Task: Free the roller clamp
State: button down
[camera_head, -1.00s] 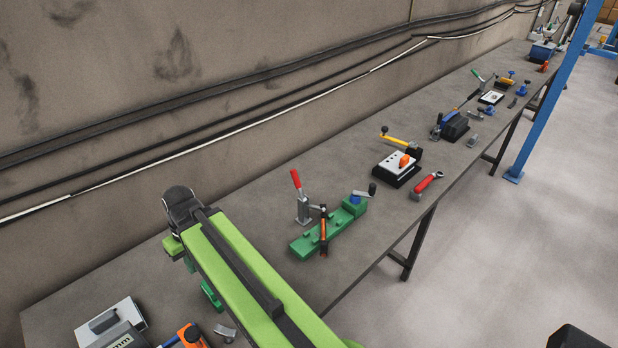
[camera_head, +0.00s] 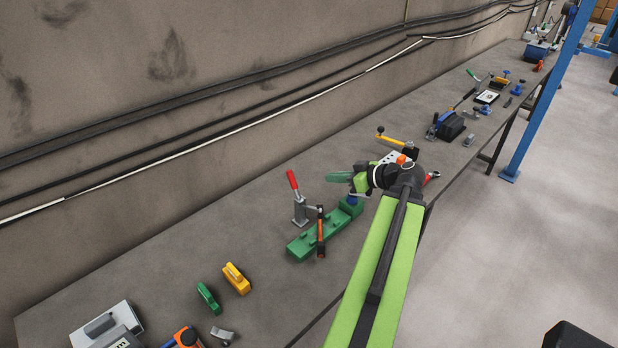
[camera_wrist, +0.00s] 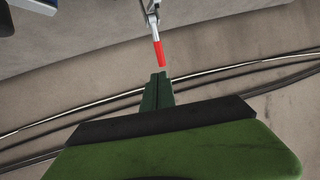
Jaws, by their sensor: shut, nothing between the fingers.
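I cannot tell for certain which part is the roller clamp. An orange-and-black bar (camera_head: 320,232) lies across the base. A blue part (camera_head: 352,199) at its right end is partly hidden by my arm. My gripper (camera_head: 328,177) is shut and empty, right of the lever and pointing left. In the wrist view my green fingertips (camera_wrist: 158,74) are together, just below the red grip (camera_wrist: 159,54) in the picture, with a small gap.
A green block (camera_head: 207,298) and a yellow block (camera_head: 236,278) lie on the near bench. The wall with cables (camera_head: 230,95) runs behind the bench.

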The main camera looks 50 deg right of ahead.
aim_at(294, 178)
jog(key=b+x, duration=0.5)
jog(key=x, duration=0.7)
jog(key=shift+w+a+f, duration=0.1)
jog(key=shift+w+f, duration=0.15)
jog(key=shift+f, duration=0.05)
jog(key=shift+w+a+f+b, duration=0.15)
jog(key=shift+w+b, duration=0.25)
jog(key=shift+w, duration=0.2)
